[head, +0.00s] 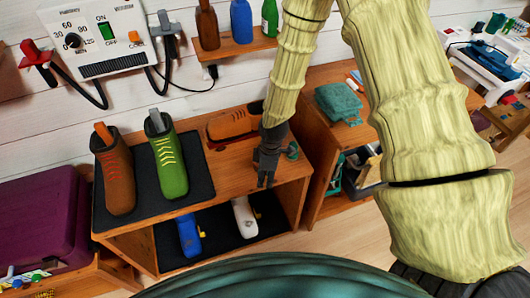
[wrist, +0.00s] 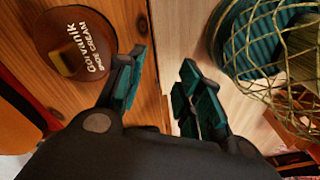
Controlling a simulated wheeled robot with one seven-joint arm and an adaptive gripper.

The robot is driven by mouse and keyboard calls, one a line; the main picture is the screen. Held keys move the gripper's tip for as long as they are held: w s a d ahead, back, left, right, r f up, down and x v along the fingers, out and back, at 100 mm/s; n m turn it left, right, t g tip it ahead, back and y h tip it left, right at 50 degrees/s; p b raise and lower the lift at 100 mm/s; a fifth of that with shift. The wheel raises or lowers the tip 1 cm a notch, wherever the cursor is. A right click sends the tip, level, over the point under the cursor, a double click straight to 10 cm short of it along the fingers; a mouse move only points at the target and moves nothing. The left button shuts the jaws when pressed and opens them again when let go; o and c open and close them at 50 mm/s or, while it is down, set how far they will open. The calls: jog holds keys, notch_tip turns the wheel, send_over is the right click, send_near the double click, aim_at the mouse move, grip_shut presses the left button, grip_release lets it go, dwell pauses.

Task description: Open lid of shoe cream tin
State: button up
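The shoe cream tin (wrist: 85,35) is round and brown with white lettering and a small tan tab on its lid. It lies flat on the wooden shelf top at the upper left of the wrist view, and the lid looks shut. I cannot make the tin out in the head view, where my arm and gripper may hide it. My gripper (wrist: 164,85) has teal finger pads set apart with nothing between them. It is beside the tin, to its right in the wrist view, over the shelf edge. In the head view my gripper (head: 276,160) is at the shelf top's right end.
A brown shoe (head: 116,178) and a green shoe (head: 170,165) stand on a dark mat. Blue (head: 189,236) and white (head: 245,217) items sit on the lower shelf. A second cabinet with folded teal cloth (head: 338,103) stands right.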

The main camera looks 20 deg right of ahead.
jog(key=w+d+r+n+h, duration=0.1)
jog(key=w+d+r+n, duration=0.3)
jog(key=w+r, duration=0.55)
jog(key=shift+n, duration=0.3)
jog(key=shift+s+a+f+p, duration=0.15)
jog(key=shift+f+p, duration=0.35)
jog(key=shift+f, duration=1.2)
jog(key=shift+s+a+f+p, duration=0.15)
jog(key=shift+f+p, duration=0.4)
jog(key=shift+f, duration=1.1)
jog(key=shift+s+a+f+p, duration=0.15)
jog(key=shift+f+p, duration=0.35)
jog(key=shift+f, duration=1.2)
jog(key=shift+w, duration=0.1)
grip_shut()
